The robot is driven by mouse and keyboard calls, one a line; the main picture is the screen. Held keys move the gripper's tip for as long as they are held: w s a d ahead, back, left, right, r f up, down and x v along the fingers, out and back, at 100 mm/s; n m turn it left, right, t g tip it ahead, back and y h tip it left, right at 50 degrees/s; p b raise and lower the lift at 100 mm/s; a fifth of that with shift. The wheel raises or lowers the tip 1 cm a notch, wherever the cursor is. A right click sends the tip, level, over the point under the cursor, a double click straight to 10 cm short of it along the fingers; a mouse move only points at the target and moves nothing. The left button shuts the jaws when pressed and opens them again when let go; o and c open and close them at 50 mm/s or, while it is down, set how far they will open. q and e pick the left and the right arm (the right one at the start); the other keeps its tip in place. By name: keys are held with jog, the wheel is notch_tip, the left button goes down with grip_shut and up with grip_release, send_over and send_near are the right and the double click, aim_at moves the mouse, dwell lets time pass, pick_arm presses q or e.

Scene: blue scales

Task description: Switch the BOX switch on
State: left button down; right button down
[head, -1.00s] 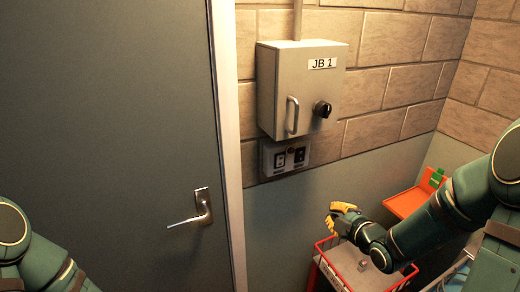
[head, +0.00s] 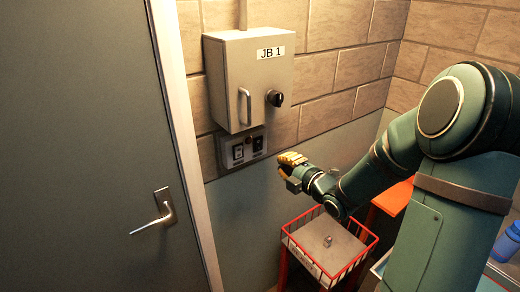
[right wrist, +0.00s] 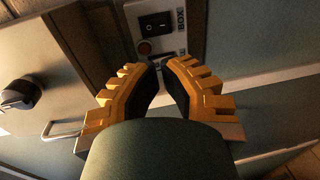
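The BOX switch (head: 258,144) is a black rocker on the right of a small grey panel (head: 228,163) under the JB 1 box. In the right wrist view the BOX switch (right wrist: 155,25) shows beside its BOX label, beyond the fingertips; I cannot tell its position. My right gripper (head: 284,166) is right of the panel and slightly lower in the head view, apart from the switch. My left gripper is out of view.
The grey JB 1 box (head: 235,75) has a handle (head: 244,106) and a black knob (head: 275,98) above the panel. A second switch (head: 238,152) and small lamp (head: 249,140) share the panel. A red-rimmed basket (head: 325,250) stands below my right gripper. A grey door (head: 80,130) is left.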

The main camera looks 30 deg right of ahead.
aim_at(257, 148)
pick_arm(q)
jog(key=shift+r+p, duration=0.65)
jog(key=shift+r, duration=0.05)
pick_arm(e)
jog(key=w, duration=0.4)
jog(key=w+f, duration=0.1)
jog(key=w, duration=0.2)
jog(key=w+a, duration=0.1)
jog(key=w, duration=0.3)
jog(key=shift+w+f, duration=0.2)
jog(key=shift+w, duration=0.1)
